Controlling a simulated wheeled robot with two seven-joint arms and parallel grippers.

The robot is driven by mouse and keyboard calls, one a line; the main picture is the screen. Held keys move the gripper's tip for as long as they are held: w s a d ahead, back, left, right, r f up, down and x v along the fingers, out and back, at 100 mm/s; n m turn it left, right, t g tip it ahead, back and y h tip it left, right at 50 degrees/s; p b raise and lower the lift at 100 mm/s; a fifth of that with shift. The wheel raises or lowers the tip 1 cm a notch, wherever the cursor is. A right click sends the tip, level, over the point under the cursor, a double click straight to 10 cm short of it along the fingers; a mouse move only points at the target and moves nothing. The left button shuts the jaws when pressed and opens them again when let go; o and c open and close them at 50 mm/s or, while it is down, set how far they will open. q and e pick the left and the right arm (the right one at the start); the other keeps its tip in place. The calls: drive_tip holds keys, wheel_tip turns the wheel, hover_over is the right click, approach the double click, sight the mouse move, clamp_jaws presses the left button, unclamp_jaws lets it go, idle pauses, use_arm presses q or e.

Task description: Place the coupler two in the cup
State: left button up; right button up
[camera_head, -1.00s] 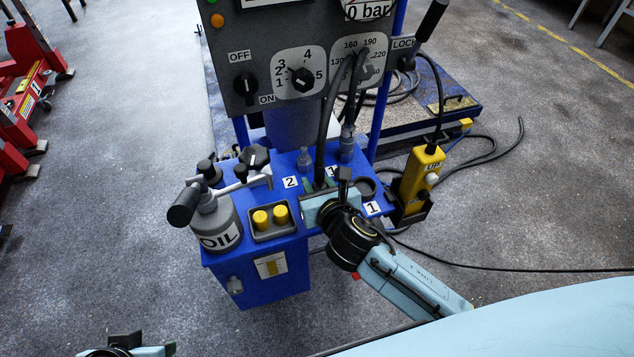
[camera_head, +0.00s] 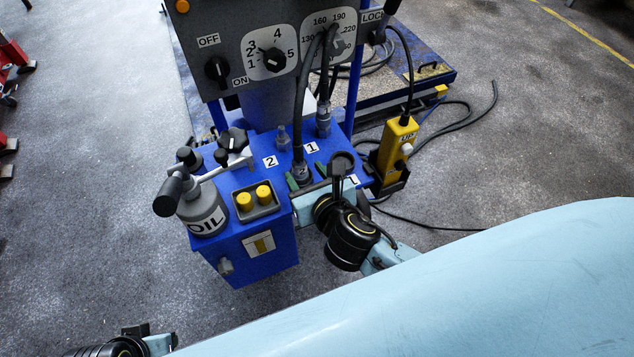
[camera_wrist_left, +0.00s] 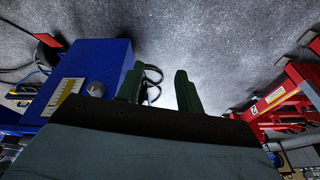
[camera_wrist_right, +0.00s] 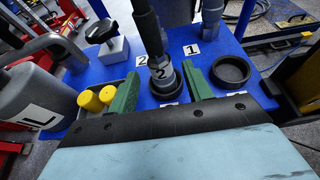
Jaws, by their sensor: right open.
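Coupler two (camera_wrist_right: 163,78), grey metal with a "2" on it and a dark hose (camera_wrist_right: 147,25) rising from its top, stands about upright in a round black cup (camera_wrist_right: 167,92) on the blue unit. In the head view the coupler (camera_head: 302,172) shows just beyond my right gripper (camera_head: 306,187). In the right wrist view, the green fingers of my right gripper (camera_wrist_right: 160,92) are apart, one on each side of the coupler, with gaps between. The cup's lower part is partly hidden. My left gripper (camera_wrist_left: 160,88) is open and empty, away from the unit's blue top.
A second black cup (camera_wrist_right: 230,72) is empty, right of the right finger. Another hose coupler (camera_head: 323,123) stands near label 1. A grey oil can (camera_head: 203,208), yellow caps (camera_head: 254,198) and a black knob (camera_head: 232,141) crowd the left. A yellow pendant (camera_head: 396,150) hangs at the right.

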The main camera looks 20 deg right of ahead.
use_arm(q)
drive_tip(key=f, duration=0.1)
drive_tip(key=a+f+p, duration=0.1)
drive_tip(key=f, duration=0.2)
drive_tip(key=shift+a+f, duration=0.25)
drive_tip(key=shift+a, duration=0.1)
use_arm(e)
drive_tip(key=v, duration=0.6)
drive_tip(key=s+d+f+m+g, duration=0.5)
drive_tip(key=f+m, duration=0.3)
drive_tip(key=m, duration=0.9)
drive_tip(key=s+d+f+m+g, duration=0.6)
drive_tip(key=s+f+m, duration=0.1)
drive_tip(key=m, duration=1)
drive_tip(key=shift+s+f+h, duration=0.25)
drive_tip(key=shift+f+h, duration=0.15)
drive_tip(key=shift+f, duration=0.05)
use_arm(q)
drive_tip(key=shift+s, duration=0.1)
